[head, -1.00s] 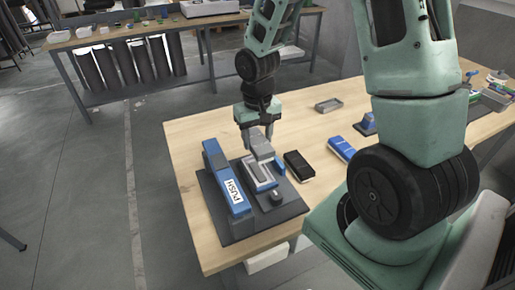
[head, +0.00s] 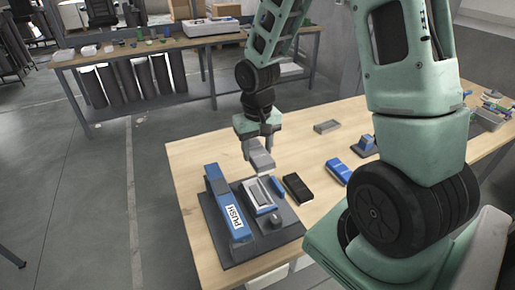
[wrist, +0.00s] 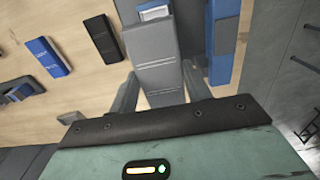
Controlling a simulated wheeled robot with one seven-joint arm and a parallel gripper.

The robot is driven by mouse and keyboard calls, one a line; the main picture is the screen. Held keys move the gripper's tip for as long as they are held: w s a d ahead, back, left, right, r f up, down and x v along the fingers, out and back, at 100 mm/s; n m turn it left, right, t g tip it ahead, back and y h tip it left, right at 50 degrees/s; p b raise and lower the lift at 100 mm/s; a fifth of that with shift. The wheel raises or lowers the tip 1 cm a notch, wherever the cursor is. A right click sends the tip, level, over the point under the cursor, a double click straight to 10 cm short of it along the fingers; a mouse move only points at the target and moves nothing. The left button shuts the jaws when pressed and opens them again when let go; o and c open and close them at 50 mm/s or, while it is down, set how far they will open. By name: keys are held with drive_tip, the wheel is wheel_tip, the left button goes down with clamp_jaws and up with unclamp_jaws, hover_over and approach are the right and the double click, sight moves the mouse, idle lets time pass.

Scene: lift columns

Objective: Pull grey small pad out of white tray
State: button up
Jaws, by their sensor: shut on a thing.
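The grey small pad (head: 262,161) is held between the fingers of my gripper (head: 259,148), above the table. It hangs just behind and above the white tray (head: 250,207), and a gap shows between them in the head view. The tray sits on a dark base plate and its dark inside shows, with no pad in it. In the wrist view the pad (wrist: 152,60) lies between the two fingers of my gripper (wrist: 158,88) and partly covers the view of the tray (wrist: 155,12).
A blue bar marked PUSH (head: 228,203) stands left of the tray. A small dark knob (head: 275,221) is on the base plate (head: 262,244). A black block (head: 298,188) and a blue block (head: 338,170) lie to the right. A grey shallow tray (head: 327,127) lies farther back.

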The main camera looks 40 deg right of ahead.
drive_tip(key=shift+r+p, duration=1.1)
drive_tip(key=shift+r, duration=0.35)
drive_tip(key=shift+f, duration=0.15)
